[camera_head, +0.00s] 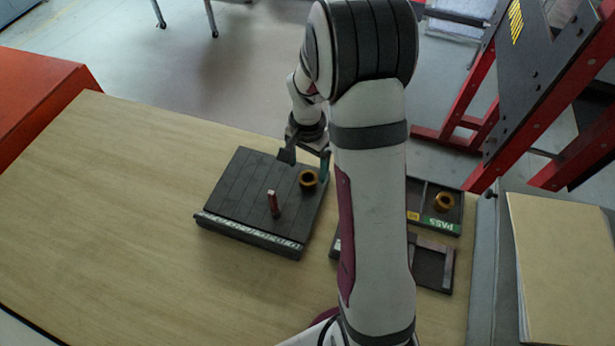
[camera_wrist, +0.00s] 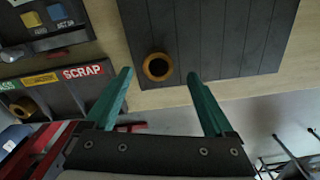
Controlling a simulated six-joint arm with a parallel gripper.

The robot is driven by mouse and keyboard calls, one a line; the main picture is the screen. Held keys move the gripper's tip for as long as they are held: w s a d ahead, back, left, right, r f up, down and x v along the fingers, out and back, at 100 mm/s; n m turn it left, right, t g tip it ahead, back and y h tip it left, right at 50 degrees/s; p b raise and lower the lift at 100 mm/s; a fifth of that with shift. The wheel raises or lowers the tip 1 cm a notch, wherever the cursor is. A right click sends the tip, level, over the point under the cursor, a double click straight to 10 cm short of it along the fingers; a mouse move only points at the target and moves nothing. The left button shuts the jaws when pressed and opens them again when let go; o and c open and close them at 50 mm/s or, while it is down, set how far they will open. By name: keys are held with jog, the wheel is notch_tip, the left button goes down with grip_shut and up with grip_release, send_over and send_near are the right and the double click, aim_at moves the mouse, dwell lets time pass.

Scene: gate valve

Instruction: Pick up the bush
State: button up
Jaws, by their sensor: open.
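A brass-coloured ring-shaped bush (camera_head: 308,186) sits on the dark grooved plate (camera_head: 233,190), near its far right corner. My gripper (camera_head: 306,160) is open and empty just above and beyond this bush. In the wrist view the bush (camera_wrist: 157,79) shows between the open teal fingertips of my gripper (camera_wrist: 160,75), with its hole facing the camera. The fingers look apart from it; the exact height gap cannot be told. A second, similar bush (camera_head: 444,207) lies in the tray labelled PASS, right of my arm; it also shows at the left edge of the wrist view (camera_wrist: 22,106).
A small red and silver piece (camera_head: 273,204) stands upright on the plate, left of the bush. My arm hides part of the trays. The table's left side is clear.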

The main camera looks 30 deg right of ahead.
aim_at(308, 176)
notch_tip(308, 176, down, 4)
jog(key=shift+s+f, duration=0.1)
grip_shut()
dwell(0.4)
